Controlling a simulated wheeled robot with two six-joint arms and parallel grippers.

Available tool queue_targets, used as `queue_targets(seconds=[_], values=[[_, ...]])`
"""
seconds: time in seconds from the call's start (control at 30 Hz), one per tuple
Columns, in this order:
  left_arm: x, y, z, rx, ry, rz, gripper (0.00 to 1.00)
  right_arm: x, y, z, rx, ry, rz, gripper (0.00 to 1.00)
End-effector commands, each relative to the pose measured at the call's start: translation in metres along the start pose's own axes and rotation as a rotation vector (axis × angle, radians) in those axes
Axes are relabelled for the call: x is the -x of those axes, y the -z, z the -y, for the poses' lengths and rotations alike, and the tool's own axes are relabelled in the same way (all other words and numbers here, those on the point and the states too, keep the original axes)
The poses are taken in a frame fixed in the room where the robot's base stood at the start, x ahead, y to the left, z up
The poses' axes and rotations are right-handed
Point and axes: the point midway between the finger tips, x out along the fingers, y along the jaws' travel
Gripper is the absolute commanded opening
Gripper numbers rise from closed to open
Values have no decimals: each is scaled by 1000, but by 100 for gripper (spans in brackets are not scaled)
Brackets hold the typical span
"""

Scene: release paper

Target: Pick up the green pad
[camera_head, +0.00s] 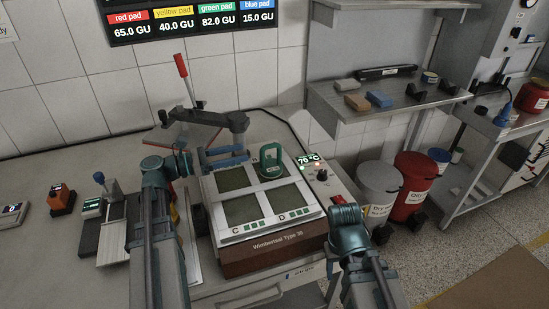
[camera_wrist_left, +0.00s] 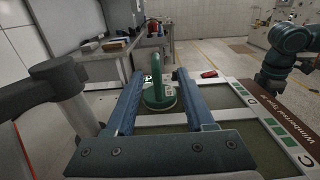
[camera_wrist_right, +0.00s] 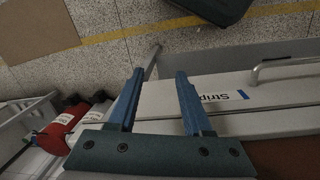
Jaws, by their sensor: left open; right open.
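The green pad (camera_head: 271,160), a disc with an upright loop handle, stands on the far right square, B, of the white four-square device (camera_head: 262,238). My left gripper (camera_head: 246,156) is open and empty, left of the pad and level with its handle. In the left wrist view the green pad (camera_wrist_left: 158,95) stands ahead, between the lines of the two blue fingers, with no visible grip. My right gripper (camera_wrist_right: 157,72) is open and empty beyond the device's front right corner. In the head view its fingers are hidden behind its wrist.
A dark arm with a red lever (camera_head: 184,70) stands behind my left gripper. A control box (camera_head: 322,175) reading 70 °C is right of the device. A drawer front (camera_wrist_right: 235,95) lies near my right gripper. Grey and red bins (camera_head: 410,185) stand on the floor at right.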

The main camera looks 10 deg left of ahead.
Motion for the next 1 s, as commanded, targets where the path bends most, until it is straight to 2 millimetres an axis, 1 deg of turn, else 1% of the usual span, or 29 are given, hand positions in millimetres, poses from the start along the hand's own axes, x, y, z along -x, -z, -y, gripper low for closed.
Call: queue_targets(seconds=[0.13, 0.23, 0.5, 0.6, 0.7, 0.8, 1.0], values=[[0, 0, 0, 3, -2, 3, 54, 0, 0, 0, 0, 0, 0, 50], [-7, 0, 0, 2, 1, 2, 54, 0, 0, 0, 0, 0, 0, 50], [-56, 0, 0, 2, 4, 2, 54, -1, 0, 0, 0, 0, 0, 50], [-71, 0, -1, 2, 3, 2, 54, -1, 0, 0, 0, 0, 0, 50], [-81, 0, -1, 1, 0, 2, 54, -1, 0, 0, 0, 0, 0, 50], [-85, 0, -1, 1, 0, 2, 54, -1, 0, 0, 0, 0, 0, 50], [-87, 1, -2, 1, 0, 2, 54, -1, 0, 0, 0, 0, 0, 50]])
